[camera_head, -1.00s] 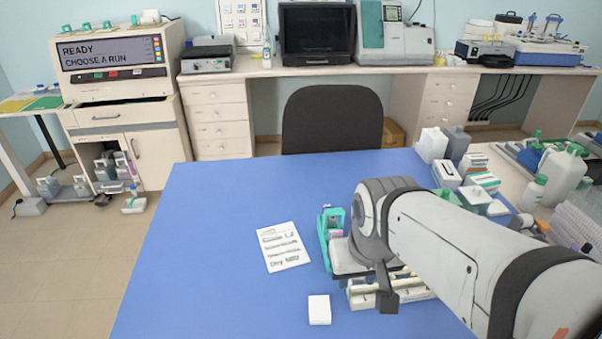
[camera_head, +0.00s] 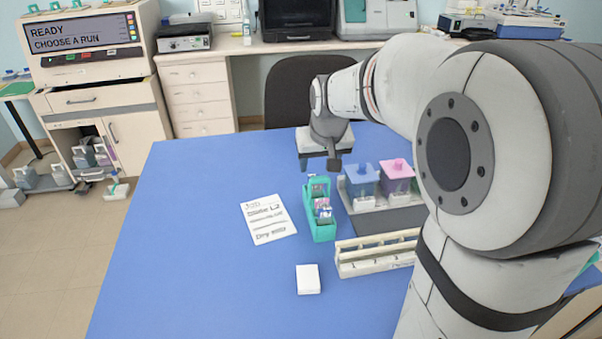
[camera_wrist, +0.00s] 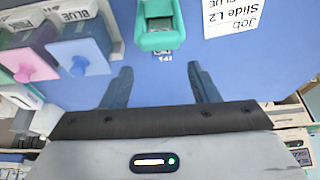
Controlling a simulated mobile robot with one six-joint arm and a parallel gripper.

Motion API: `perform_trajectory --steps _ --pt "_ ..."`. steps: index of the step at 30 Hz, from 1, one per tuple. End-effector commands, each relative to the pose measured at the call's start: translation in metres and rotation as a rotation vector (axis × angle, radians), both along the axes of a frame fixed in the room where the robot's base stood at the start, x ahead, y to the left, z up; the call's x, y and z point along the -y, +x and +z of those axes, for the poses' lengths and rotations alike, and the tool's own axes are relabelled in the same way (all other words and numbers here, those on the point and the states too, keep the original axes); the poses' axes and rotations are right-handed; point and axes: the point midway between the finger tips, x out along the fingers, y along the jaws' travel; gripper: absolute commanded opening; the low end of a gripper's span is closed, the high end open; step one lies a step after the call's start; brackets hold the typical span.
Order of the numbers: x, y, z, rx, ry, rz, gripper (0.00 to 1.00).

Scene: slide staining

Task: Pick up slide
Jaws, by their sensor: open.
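A teal holder (camera_head: 321,228) stands on the blue table, with small pieces with pale, pink and blue parts (camera_head: 323,208) in it; I cannot clearly make out a single slide. My gripper (camera_head: 333,163) is at the far side of this holder, above the table, pointing down. In the wrist view my gripper (camera_wrist: 162,78) shows two spread dark fingers with nothing between them. The teal holder (camera_wrist: 160,40) lies beyond the fingertips there, apart from them, with a small blue-and-white label (camera_wrist: 166,57) at its near edge.
A written sheet (camera_head: 268,219) and a white block (camera_head: 308,279) lie nearby. The table's left side is clear.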

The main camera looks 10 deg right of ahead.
Motion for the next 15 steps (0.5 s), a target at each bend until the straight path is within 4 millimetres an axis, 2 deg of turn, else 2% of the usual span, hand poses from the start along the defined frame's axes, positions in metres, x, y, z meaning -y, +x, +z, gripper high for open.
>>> perform_trajectory --steps 15 --pt "-0.003 0.031 -0.059 -0.003 -0.001 0.002 0.55"
